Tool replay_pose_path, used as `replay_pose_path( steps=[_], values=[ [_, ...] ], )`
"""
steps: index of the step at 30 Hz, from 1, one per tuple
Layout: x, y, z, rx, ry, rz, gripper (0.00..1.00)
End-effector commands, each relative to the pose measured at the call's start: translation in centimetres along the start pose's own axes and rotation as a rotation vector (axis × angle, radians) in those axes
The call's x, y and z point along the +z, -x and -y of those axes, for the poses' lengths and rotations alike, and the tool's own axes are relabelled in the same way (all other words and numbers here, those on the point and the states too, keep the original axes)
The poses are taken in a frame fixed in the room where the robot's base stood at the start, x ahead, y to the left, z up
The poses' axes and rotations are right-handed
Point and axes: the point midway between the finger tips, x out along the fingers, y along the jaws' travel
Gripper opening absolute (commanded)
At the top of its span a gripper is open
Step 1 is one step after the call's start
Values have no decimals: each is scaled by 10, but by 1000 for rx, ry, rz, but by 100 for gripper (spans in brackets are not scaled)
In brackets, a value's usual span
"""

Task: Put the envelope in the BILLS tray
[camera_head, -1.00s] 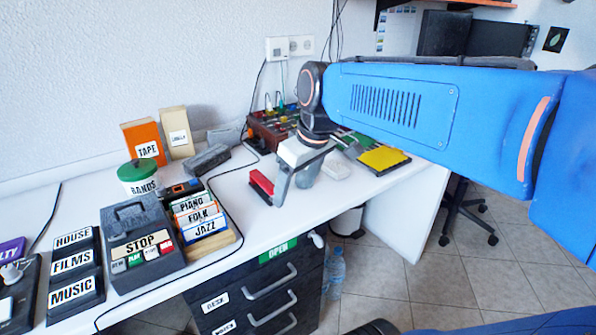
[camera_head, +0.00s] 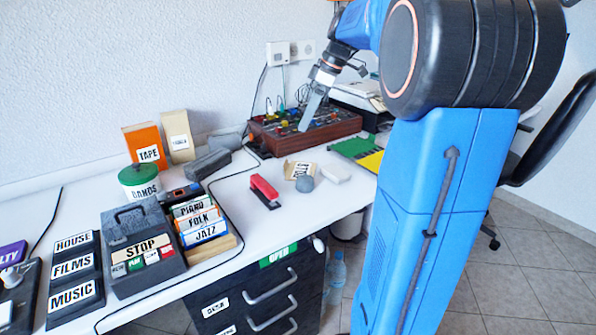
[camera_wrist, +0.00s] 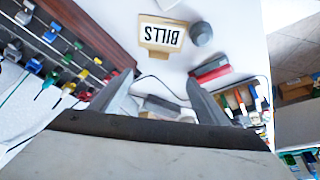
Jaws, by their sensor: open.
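In the wrist view the beige piece (camera_wrist: 162,35) carries a white BILLS label, upside down. My gripper (camera_head: 314,112) is above the red-brown mixer box, behind the beige piece and apart from it. In the wrist view my gripper (camera_wrist: 158,85) has its two fingers spread with nothing held between them. A tray stack with papers (camera_head: 358,96) stands at the back right, partly hidden by my arm. I cannot read any label on it.
The mixer box (camera_head: 305,130) with coloured knobs is below my gripper. A red stapler (camera_head: 265,190), the grey ball (camera_head: 304,184) and a white block (camera_head: 336,174) are around the beige piece. Disc boxes and labelled blocks fill the left side.

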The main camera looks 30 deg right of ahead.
Motion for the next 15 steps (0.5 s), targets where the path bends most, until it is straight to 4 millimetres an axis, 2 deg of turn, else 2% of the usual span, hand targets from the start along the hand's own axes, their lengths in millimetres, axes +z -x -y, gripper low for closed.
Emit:
replay_pose_path(
  steps=[15],
  values=[
    [0,-85,1,-3,1,2,69]
  ],
)
